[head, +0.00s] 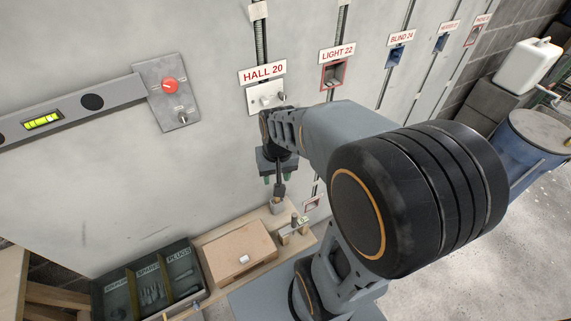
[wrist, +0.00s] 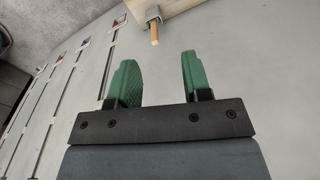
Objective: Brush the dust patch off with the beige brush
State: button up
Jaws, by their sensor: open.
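My gripper (head: 280,180) hangs in front of the grey wall panel, below the HALL 20 plate. In the wrist view its two green fingers (wrist: 157,80) stand apart with nothing between them. Beyond the fingertips, a beige stick (wrist: 154,34) pokes out of a small grey holder (wrist: 153,14) at the edge of a wooden ledge; it may be the beige brush's handle, but no bristles show. In the head view a small dark upright piece shows just below my gripper, over a small block (head: 276,206) on the ledge. I cannot make out a dust patch in either view.
A wooden ledge (head: 212,239) below carries a brown box (head: 238,252) and a small stand (head: 293,229). A dark sorting tray (head: 120,296) lies at left. A red-button plate (head: 170,92) and spirit level (head: 75,112) are on the wall. A blue barrel (head: 525,150) stands right.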

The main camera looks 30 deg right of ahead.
jog(key=w+d+f+m+y, duration=0.1)
jog(key=w+d+f+m, duration=0.3)
jog(key=w+f+m, duration=0.3)
jog(key=w+d+f+m+y, duration=0.1)
jog(key=w+d+f+m, duration=0.4)
jog(key=f+m, duration=0.3)
jog(key=shift+g, duration=0.4)
jog(key=shift+a+b+x, duration=0.2)
jog(key=shift+b+x, duration=1.5)
jog(key=shift+x, duration=0.55)
jog(key=shift+a+b+x, duration=0.15)
jog(key=shift+b+x, duration=1.55)
jog(key=shift+x, duration=0.55)
jog(key=shift+w+r, duration=0.1)
jog(key=shift+c, duration=0.4)
grip_shut()
jog(key=shift+a+p+v, duration=0.2)
jog(key=shift+p+v, duration=0.7)
jog(key=shift+v, duration=0.15)
